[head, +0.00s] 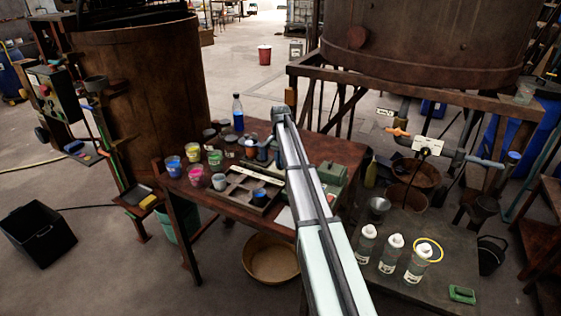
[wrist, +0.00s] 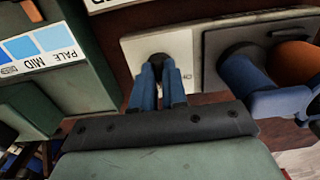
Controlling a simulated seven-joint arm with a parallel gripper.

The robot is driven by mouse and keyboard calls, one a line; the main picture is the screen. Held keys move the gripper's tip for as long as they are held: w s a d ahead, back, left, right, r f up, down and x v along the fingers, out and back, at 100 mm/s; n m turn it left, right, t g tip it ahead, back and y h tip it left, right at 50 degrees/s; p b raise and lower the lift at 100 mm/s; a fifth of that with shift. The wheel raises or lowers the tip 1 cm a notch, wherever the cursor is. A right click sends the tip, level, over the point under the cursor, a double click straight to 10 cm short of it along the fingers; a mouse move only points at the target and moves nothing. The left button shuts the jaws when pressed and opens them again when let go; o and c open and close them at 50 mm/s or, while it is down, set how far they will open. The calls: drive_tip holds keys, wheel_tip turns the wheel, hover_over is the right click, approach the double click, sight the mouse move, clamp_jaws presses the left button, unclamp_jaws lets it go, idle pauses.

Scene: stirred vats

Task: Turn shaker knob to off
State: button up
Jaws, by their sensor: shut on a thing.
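In the wrist view my gripper (wrist: 158,78) has its two blue fingers closed around a small dark knob (wrist: 158,57). The knob sits on the pale top of a box-like unit, which I take to be the shaker (wrist: 133,48). The fingers cover most of the knob, so I cannot tell which way it points. A mark beside the knob is only partly readable. In the head view my arm reaches over the brown bench, and the knob is too small or hidden to make out.
In the wrist view a green box with a blue-shaded label (wrist: 40,45) stands at left. A grey unit with a blue part (wrist: 245,75) and an orange round thing (wrist: 294,62) are close at right. The bench (head: 185,205) also holds paint cups (head: 195,175) and a blue bottle (head: 238,118).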

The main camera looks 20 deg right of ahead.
clamp_jaws()
drive_tip(key=shift+n, duration=0.3)
drive_tip(key=n, duration=0.5)
drive_tip(key=shift+n, duration=0.3)
drive_tip(key=n, duration=0.5)
drive_tip(key=shift+n, duration=0.3)
drive_tip(key=o, duration=0.6)
unclamp_jaws()
drive_tip(key=shift+r, duration=0.15)
wheel_tip(320, 180, up, 14)
drive_tip(key=shift+f, duration=0.2)
